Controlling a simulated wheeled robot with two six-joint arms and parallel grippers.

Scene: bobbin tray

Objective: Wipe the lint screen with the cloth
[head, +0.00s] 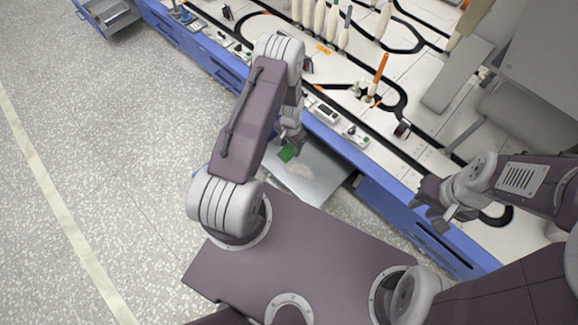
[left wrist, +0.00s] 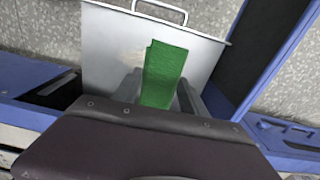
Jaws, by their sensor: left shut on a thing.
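The lint screen is a flat grey metal panel (head: 326,182) pulled out from the blue front of the machine. It fills the upper middle of the left wrist view (left wrist: 105,40), with a wire handle (left wrist: 160,10) at its far edge. A pale patch (head: 300,170) shows on it. My left gripper (head: 290,143) is shut on the green cloth (head: 286,153), over the panel. The cloth (left wrist: 163,72) stands out past the fingers in the left wrist view; whether it touches the panel I cannot tell. My right gripper (head: 432,212) looks open and empty, near the machine's front edge.
The blue-fronted machine (head: 385,195) runs diagonally across the head view, with bobbins (head: 331,22), an orange rod (head: 380,72) and small control boxes (head: 326,113) on its top. An open drawer (head: 108,15) stands out at the far left. The speckled floor at left is clear.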

